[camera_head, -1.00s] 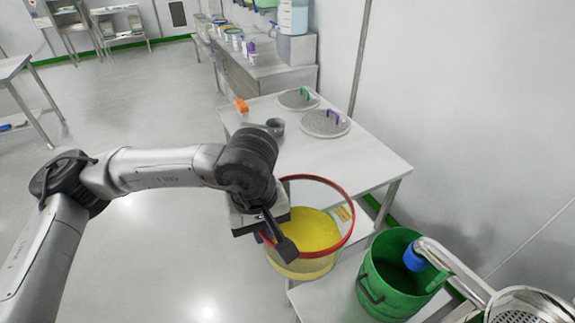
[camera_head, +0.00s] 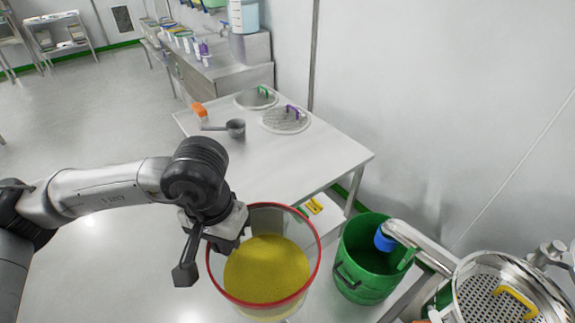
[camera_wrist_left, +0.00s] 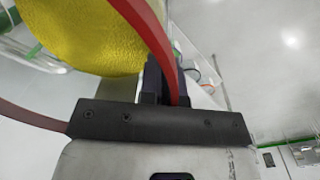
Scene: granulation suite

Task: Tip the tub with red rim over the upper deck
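The tub with red rim (camera_head: 319,258) has clear walls and holds yellow powder (camera_head: 265,272). It hangs at the lower middle of the head view, seen from above. My left gripper (camera_head: 230,226) is shut on the left side of its rim. In the left wrist view the red rim (camera_wrist_left: 150,35) runs between the dark fingers (camera_wrist_left: 163,84), with the powder beside it. The upper deck (camera_head: 480,297), a round perforated steel plate with a yellow handle, shows at the lower right, apart from the tub and partly cut off. My right gripper is not in view.
A green bucket (camera_head: 350,282) stands between the tub and the deck, under a steel spout with a blue end (camera_head: 385,240). Behind the tub, a steel table (camera_head: 290,160) carries a scoop (camera_head: 235,128), an orange object (camera_head: 199,109) and two round screens. Open floor lies left.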

